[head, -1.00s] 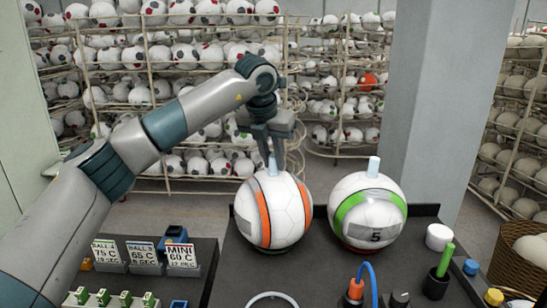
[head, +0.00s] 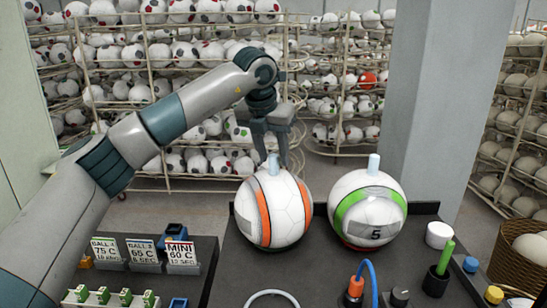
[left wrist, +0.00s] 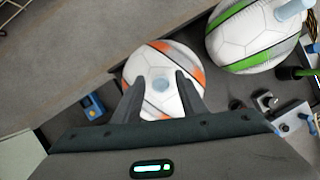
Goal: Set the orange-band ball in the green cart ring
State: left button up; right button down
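The orange-band ball (head: 287,215) is white with orange stripes and stands on a dark surface, a pale blue peg (head: 273,164) on its top. It also shows in the left wrist view (left wrist: 155,62). My left gripper (head: 271,160) is above it, pointing down. In the left wrist view its two fingers (left wrist: 161,84) are spread, with the peg showing between them; I cannot tell if they touch it. A green-band ball (head: 365,190) marked 5 stands to the right. I cannot make out a green cart ring. My right gripper is not in view.
A white loop (head: 270,293) shows at the front edge. Number cards (head: 145,256) stand at left. A grey pillar (head: 430,100) rises behind.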

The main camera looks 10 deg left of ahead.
pick_arm(q)
jog(key=b+v, duration=0.3)
jog(key=v, duration=0.8)
jog(key=shift+s, duration=0.1)
